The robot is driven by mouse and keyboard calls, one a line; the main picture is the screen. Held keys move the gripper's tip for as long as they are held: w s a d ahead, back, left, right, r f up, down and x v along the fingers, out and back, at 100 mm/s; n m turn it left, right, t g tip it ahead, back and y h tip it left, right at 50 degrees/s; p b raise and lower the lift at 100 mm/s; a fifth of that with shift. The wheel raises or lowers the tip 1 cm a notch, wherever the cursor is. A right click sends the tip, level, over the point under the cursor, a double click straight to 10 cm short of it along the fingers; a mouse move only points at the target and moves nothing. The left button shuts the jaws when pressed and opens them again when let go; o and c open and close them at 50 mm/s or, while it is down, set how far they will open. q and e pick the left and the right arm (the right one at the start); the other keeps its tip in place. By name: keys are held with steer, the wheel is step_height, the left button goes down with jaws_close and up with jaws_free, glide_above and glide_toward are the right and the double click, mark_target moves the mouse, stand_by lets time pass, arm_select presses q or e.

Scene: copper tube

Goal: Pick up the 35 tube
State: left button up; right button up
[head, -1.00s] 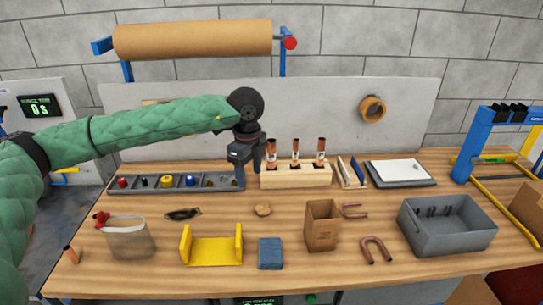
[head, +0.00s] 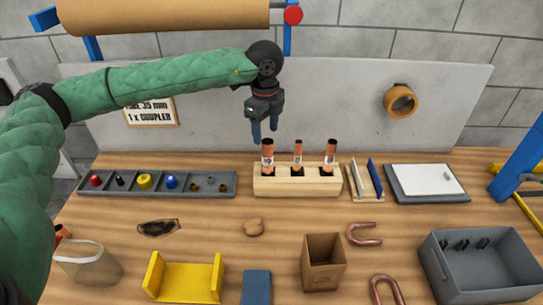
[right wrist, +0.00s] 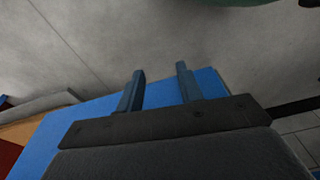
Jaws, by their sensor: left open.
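Three copper tubes stand upright in a light wooden block (head: 262,186) at the back of the bench. The left tube (head: 267,158) looks thickest, the middle tube (head: 298,157) thinnest, and the right tube (head: 329,157) lies between. All have dark tops; I cannot read any size on them. My left gripper (head: 265,133) is open, fingers pointing down, just above the left tube and apparently empty. My right gripper (right wrist: 160,88) shows only in the right wrist view, fingers apart with nothing between them.
A wall sign (head: 151,111) reads 35 mm and 1 x coupler. A grey parts tray (head: 205,190) is left of the block; upright strips (head: 365,180) and a white board (head: 425,178) are right. A cardboard box (head: 323,265), grey bin (head: 470,272) and yellow stand (head: 185,285) are in front.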

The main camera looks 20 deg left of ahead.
mark_target(266, 141)
arm_select(q)
steer(key=shift+w+f, duration=0.3)
steer(key=shift+f, duration=0.55)
steer(key=shift+s+f, duration=0.3)
steer(key=shift+f, duration=0.6)
steer(key=f, duration=0.3)
steer(key=shift+d+f, duration=0.25)
steer(key=shift+f, duration=0.4)
jaws_close()
